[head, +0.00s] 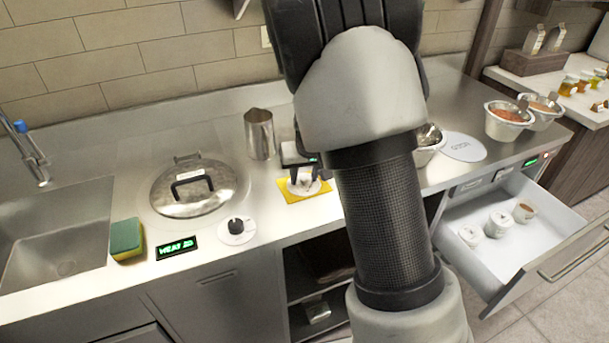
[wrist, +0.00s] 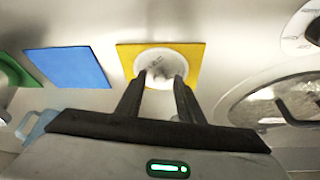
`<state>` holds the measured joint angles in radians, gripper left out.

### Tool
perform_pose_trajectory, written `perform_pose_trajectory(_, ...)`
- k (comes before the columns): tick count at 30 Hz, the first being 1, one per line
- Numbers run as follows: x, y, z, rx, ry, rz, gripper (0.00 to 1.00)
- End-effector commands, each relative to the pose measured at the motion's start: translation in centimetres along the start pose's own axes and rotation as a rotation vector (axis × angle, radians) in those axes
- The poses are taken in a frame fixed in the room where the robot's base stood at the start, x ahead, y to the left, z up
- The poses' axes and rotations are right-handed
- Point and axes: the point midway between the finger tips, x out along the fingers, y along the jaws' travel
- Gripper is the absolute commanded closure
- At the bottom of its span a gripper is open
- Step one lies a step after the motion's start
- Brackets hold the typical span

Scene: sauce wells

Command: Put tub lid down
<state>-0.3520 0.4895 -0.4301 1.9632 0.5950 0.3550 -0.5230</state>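The tub lid (wrist: 161,56), a small white round disc, is over the yellow square mat (wrist: 196,57). In the head view the lid (head: 304,188) shows within the yellow mat (head: 291,199), and it looks flat. My gripper (wrist: 161,79) is at the lid, its two dark fingers apart with a clear gap between the tips. The fingertips overlap the near part of the lid in the wrist view. I see no firm grip on it. My gripper (head: 305,181) is partly hidden by my arm in the head view. Any small handle between the tips is unclear.
A lidded pot (head: 193,188) and a dial (head: 237,230) are left of the mat. A metal jug (head: 259,134) stands behind. A blue square mat (wrist: 68,67) lies beside the yellow one. An open drawer (head: 520,238) at right holds several white tubs.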

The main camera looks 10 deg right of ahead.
Motion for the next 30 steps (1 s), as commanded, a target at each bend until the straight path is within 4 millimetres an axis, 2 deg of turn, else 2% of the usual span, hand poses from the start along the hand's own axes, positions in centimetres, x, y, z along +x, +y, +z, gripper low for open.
perform_pose_trajectory(5, -2.6, -0.1, -0.3, -0.001, 0.004, -0.001, 0.66)
perform_pose_trajectory(15, -9.8, -0.1, -0.3, -0.001, 0.004, -0.002, 0.66)
perform_pose_trajectory(23, -12.4, 0.0, 0.0, 0.003, 0.001, -0.007, 0.66)
perform_pose_trajectory(25, -13.7, -0.2, 0.5, 0.014, 0.001, -0.028, 0.66)
perform_pose_trajectory(28, -17.0, -0.7, 1.9, 0.037, 0.004, -0.079, 0.66)
perform_pose_trajectory(30, -20.2, -1.1, 3.6, 0.047, 0.008, -0.118, 0.66)
